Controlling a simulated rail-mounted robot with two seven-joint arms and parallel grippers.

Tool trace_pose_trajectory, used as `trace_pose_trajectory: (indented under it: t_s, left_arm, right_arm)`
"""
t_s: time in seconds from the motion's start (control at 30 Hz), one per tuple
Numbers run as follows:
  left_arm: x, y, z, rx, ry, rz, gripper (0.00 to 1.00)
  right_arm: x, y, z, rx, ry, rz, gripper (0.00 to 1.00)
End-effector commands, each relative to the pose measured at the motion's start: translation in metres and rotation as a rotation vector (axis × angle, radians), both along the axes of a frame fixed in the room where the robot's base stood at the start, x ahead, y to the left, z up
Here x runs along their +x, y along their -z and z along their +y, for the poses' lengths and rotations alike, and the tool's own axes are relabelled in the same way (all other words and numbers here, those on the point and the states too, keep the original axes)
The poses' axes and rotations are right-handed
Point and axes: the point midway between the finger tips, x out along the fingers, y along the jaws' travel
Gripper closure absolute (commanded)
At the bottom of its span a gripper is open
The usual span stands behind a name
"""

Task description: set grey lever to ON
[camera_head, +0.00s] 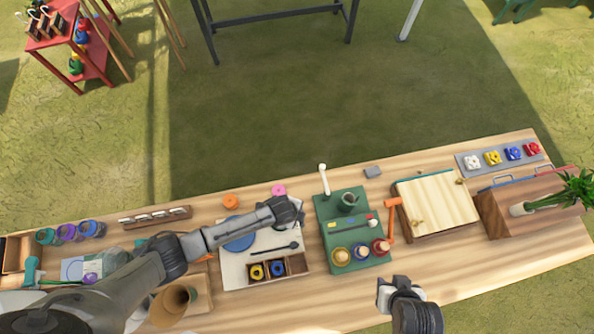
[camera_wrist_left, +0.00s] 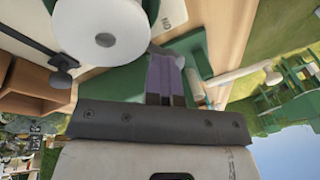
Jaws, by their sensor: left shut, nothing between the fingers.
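A white panel (camera_head: 236,278) lies on the bench, with a dark lever (camera_head: 288,246) across it. In the left wrist view a pale grey round-ended part (camera_wrist_left: 107,25), which may be the grey lever, stands close beside my left fingers, and an "ON" label shows on the panel (camera_wrist_left: 176,12). My left gripper (camera_head: 299,215) is over the panel's far right corner; its fingers (camera_wrist_left: 165,62) are shut and empty. It hides part of the panel in the head view. I cannot tell if it touches the lever. My right gripper (camera_head: 384,290) is at the bench's front edge, its jaw gap unclear.
A green board (camera_head: 328,228) with a tall white lever (camera_head: 323,180) and a grey cup (camera_head: 349,199) stands right of the panel. Further right are a wooden box (camera_head: 437,203) and a grey tray (camera_head: 470,172). Orange (camera_head: 231,201) and pink (camera_head: 279,190) rings lie behind the panel.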

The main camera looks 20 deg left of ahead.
Motion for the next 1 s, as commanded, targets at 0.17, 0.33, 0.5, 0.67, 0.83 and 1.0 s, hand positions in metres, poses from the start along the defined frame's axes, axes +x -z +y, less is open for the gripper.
trace_pose_trajectory:
  t_s: [0.17, 0.33, 0.5, 0.67, 0.83, 1.0]
  left_arm:
    - [-0.002, 0.005, 0.006, 0.014, -0.004, 0.005, 1.0]
    - [-0.007, 0.006, 0.004, 0.015, -0.003, 0.005, 1.0]
    - [-0.013, 0.005, -0.001, 0.011, -0.004, 0.005, 1.0]
    - [-0.016, 0.004, -0.003, 0.009, -0.002, 0.003, 1.0]
    - [-0.018, -0.012, -0.001, 0.007, -0.001, 0.001, 1.0]
    - [-0.023, -0.039, 0.005, 0.008, -0.002, 0.0, 1.0]
  right_arm:
    - [0.0, 0.001, 0.0, 0.001, 0.001, 0.0, 0.57]
    - [0.0, -0.002, 0.002, 0.005, 0.003, 0.001, 0.57]
    - [0.0, -0.005, 0.003, 0.009, 0.005, 0.001, 0.57]
    - [0.0, -0.006, 0.003, 0.01, 0.006, 0.001, 0.57]
    - [0.0, -0.008, 0.003, 0.009, 0.006, 0.0, 0.57]
    - [0.0, -0.009, 0.002, 0.007, 0.004, 0.001, 0.57]
